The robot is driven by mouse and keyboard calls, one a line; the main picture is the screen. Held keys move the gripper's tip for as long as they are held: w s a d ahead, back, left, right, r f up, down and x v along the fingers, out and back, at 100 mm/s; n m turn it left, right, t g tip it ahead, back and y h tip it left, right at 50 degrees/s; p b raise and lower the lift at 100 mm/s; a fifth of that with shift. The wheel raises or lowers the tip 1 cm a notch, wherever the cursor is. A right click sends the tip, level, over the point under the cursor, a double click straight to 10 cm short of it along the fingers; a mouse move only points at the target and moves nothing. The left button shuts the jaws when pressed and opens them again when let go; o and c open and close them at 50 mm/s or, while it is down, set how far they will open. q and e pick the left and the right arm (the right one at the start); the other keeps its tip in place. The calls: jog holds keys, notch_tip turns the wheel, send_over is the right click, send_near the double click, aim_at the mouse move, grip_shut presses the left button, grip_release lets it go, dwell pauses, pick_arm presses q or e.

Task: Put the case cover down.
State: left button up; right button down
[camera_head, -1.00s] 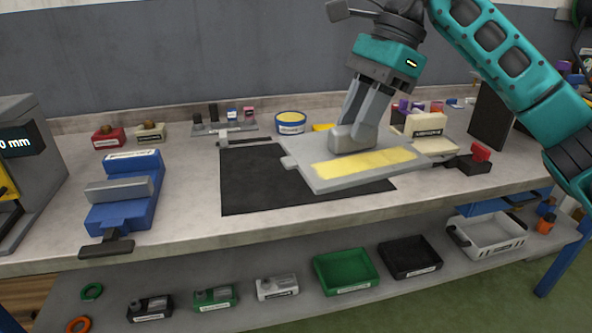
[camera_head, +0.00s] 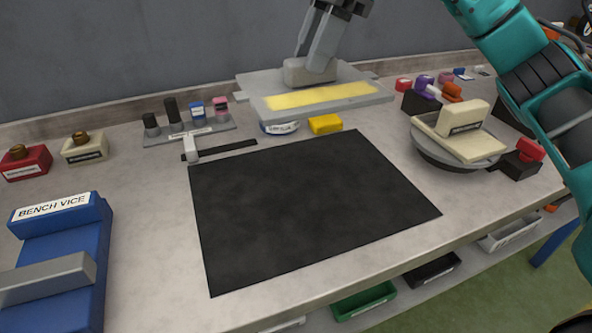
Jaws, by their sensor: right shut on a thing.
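The case cover (camera_head: 264,85) is a flat grey plate with a pale yellow panel on its face and small tabs at its ends. My right gripper (camera_head: 310,68) is shut on the block at the middle of the plate and holds it up near the back of the bench. The plate hides part of a round tin (camera_head: 280,128) behind or below it. A black mat (camera_head: 310,205) lies bare on the bench in front of the cover. My left gripper is not in view.
A round turntable (camera_head: 430,155) bearing a cream block (camera_head: 465,135) stands right of the mat. A blue bench vice (camera_head: 65,245) is at the left. A small tool rack (camera_head: 190,137) and a yellow block (camera_head: 325,124) stand behind the mat. The mat is clear.

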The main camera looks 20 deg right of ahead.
notch_tip(320, 180, down, 20)
jog(key=b, duration=0.3)
jog(key=shift+r, duration=0.25)
jog(key=shift+f, duration=0.1)
jog(key=c, duration=0.8)
grip_release()
jog(key=shift+s+f, duration=0.1)
jog(key=shift+c, duration=0.2)
jog(key=p+v, duration=0.1)
jog(key=v, duration=1.1)
jog(key=shift+p, duration=0.3)
